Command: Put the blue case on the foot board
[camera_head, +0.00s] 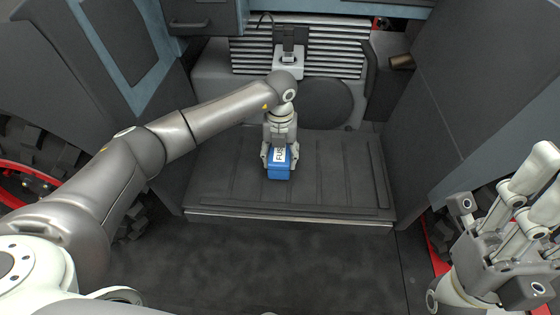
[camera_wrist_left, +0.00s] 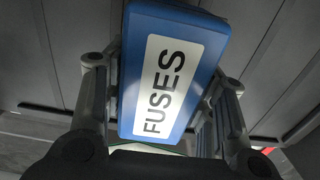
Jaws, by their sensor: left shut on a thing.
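The blue case (camera_head: 279,172) has a white label; in the left wrist view the case (camera_wrist_left: 172,75) reads "FUSES". My left gripper (camera_head: 279,160) is shut on it, with a finger on each side. The case is over the middle of the dark ribbed foot board (camera_head: 330,185); I cannot tell whether it touches the board. The board's ribbed surface also shows behind the case in the left wrist view (camera_wrist_left: 270,60). My right gripper (camera_head: 500,235) is at the lower right, away from the case, with its fingers apart and nothing between them.
A louvred grille (camera_head: 335,50) and a grey rear panel stand behind the board. Dark side panels (camera_head: 465,90) flank it on both sides. The board is bare around the case. Dark floor (camera_head: 290,260) lies in front of its edge. Wheels with red rims (camera_head: 15,180) show at the sides.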

